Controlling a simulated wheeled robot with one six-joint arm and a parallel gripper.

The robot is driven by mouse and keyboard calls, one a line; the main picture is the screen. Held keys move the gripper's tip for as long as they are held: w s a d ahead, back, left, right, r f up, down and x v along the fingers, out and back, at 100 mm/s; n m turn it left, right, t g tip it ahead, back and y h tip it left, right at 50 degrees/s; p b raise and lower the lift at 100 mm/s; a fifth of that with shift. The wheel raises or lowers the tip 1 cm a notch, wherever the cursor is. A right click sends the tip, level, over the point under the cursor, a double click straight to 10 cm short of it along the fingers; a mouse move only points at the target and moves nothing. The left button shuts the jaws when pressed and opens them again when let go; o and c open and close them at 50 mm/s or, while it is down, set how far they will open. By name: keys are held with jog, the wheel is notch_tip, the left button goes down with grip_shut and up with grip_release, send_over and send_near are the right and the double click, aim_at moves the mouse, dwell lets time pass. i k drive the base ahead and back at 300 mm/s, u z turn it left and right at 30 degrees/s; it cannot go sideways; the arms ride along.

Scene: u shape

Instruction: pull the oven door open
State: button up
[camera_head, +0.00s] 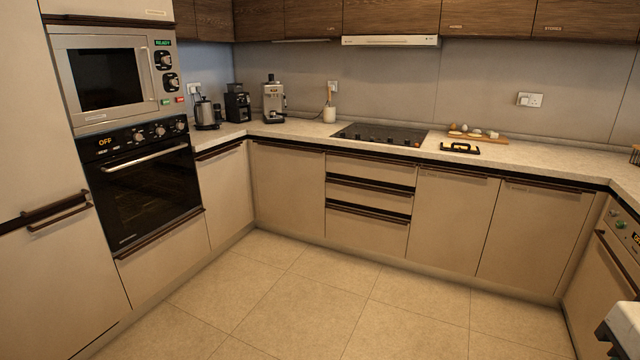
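The black built-in oven (148,190) stands in the tall cabinet at the left, below the microwave. Its dark glass door looks closed, flush with the cabinet front. A silver bar handle (146,158) runs across the top of the door. Above it, the control panel has several knobs and an orange "OFF" display (105,142). A white and dark part, apparently the end of my arm (622,330), shows at the bottom right corner, far across the floor from the oven. No fingertips can be made out there.
A microwave (115,78) sits above the oven. The tiled floor (300,300) is clear between the cabinets. The counter (300,130) holds a kettle, coffee machines and a hob (380,135). Another appliance with knobs (620,235) stands at the right edge, close to my arm.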

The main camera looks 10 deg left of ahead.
aim_at(97, 173)
jog(key=u, duration=0.35)
jog(key=i, duration=0.85)
jog(key=u, duration=0.95)
jog(key=i, duration=2.85)
jog(key=u, duration=0.05)
